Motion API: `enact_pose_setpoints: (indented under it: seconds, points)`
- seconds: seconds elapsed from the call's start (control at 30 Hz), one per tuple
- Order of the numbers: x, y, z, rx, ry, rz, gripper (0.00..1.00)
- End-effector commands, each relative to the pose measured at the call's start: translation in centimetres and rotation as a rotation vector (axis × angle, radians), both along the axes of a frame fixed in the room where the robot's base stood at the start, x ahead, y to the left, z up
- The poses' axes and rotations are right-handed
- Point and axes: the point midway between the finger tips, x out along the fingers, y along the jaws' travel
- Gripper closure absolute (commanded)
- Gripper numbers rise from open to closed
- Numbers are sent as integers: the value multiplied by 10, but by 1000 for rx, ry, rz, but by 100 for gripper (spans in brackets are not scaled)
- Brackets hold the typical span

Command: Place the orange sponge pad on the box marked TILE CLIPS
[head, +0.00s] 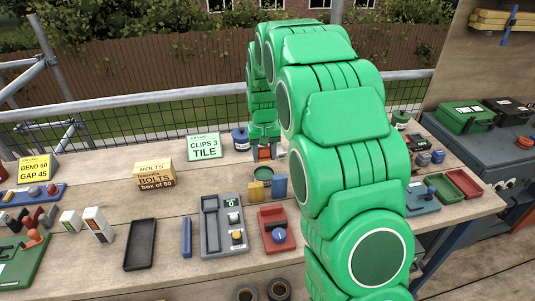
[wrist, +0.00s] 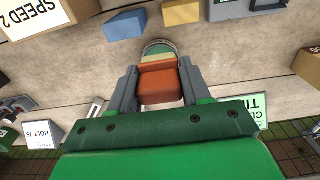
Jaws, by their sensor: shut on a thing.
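My gripper (head: 265,153) is shut on the orange sponge pad (head: 264,154), over the back middle of the table. In the wrist view the orange pad (wrist: 160,82) sits between the two grey fingers (wrist: 160,88). A pale block or sign reading CLIPS 3 TILE (head: 204,147) in green letters stands left of my gripper at the table's back; part of it shows at the right in the wrist view (wrist: 257,106). I cannot tell how deep it is.
A BOLTS box (head: 153,174) stands further left. Yellow (head: 256,190) and blue (head: 280,186) blocks stand in front of the gripper. A dark blue container (head: 241,139) is close on its left. Bare table lies in front of the CLIPS sign.

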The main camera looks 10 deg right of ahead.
Motion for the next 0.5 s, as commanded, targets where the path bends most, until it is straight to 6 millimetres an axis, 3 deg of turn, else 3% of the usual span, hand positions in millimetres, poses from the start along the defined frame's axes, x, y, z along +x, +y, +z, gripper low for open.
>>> enact_pose_setpoints:
  seconds: [0.23, 0.5]
  points:
    - [-18, -17, 16, -1, -5, -5, 82]
    - [-59, -52, 42, -1, -4, -9, 82]
